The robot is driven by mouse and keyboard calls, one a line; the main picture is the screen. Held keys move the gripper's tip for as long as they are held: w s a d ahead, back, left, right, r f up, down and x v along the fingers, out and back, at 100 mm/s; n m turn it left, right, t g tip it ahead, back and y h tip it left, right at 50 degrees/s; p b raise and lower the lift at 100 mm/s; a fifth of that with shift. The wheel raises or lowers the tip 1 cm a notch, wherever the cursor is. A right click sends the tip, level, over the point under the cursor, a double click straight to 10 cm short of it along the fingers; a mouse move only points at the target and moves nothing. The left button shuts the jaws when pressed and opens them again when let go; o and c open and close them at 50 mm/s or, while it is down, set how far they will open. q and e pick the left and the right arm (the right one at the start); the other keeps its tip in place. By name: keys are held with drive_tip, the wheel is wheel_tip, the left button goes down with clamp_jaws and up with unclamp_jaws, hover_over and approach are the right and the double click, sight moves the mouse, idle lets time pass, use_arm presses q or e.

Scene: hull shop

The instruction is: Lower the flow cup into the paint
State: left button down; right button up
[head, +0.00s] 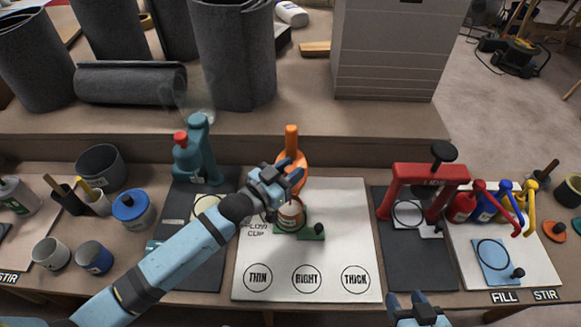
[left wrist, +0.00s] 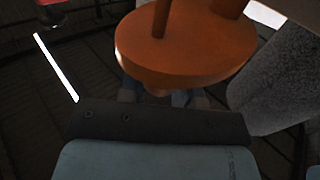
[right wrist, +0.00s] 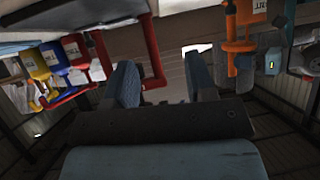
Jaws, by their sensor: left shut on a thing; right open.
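The orange flow cup (head: 292,155), with a round body and an upright stem, shows at the middle of the head view. My left gripper (head: 280,180) is shut on it, and the jaws partly hide it. In the left wrist view the orange body (left wrist: 185,50) fills the space beyond the jaws. The paint can (head: 291,216), with a pale label, stands on a green pad just below the gripper in the head view. I cannot tell whether the cup touches the can or the paint. My right gripper (head: 417,308) is open and empty at the front edge.
A white board (head: 265,255) marked THIN, RIGHT and THICK lies below the can. A teal stand (head: 200,145) is at left, and a red frame (head: 430,180) is at right. Red, blue and yellow dispensers (head: 485,205) stand farther right. Cups and pots crowd the left.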

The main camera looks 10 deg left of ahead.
use_arm(q)
drive_tip(key=c, duration=0.9)
unclamp_jaws()
drive_tip(key=shift+s+f, duration=0.1)
drive_tip(key=shift+f, duration=0.3)
drive_tip(key=shift+c, duration=0.2)
drive_tip(key=shift+o, duration=0.4)
drive_tip(key=shift+r, duration=0.1)
use_arm(e)
drive_tip(key=shift+f, duration=0.1)
use_arm(q)
drive_tip(key=shift+s+a, duration=0.25)
drive_tip(key=shift+s, duration=0.05)
drive_tip(key=p+v, duration=0.1)
drive_tip(key=v, duration=1.2)
drive_tip(key=shift+p, duration=0.3)
use_arm(e)
drive_tip(key=shift+s+d+f, duration=0.1)
drive_tip(key=shift+s+d, duration=0.05)
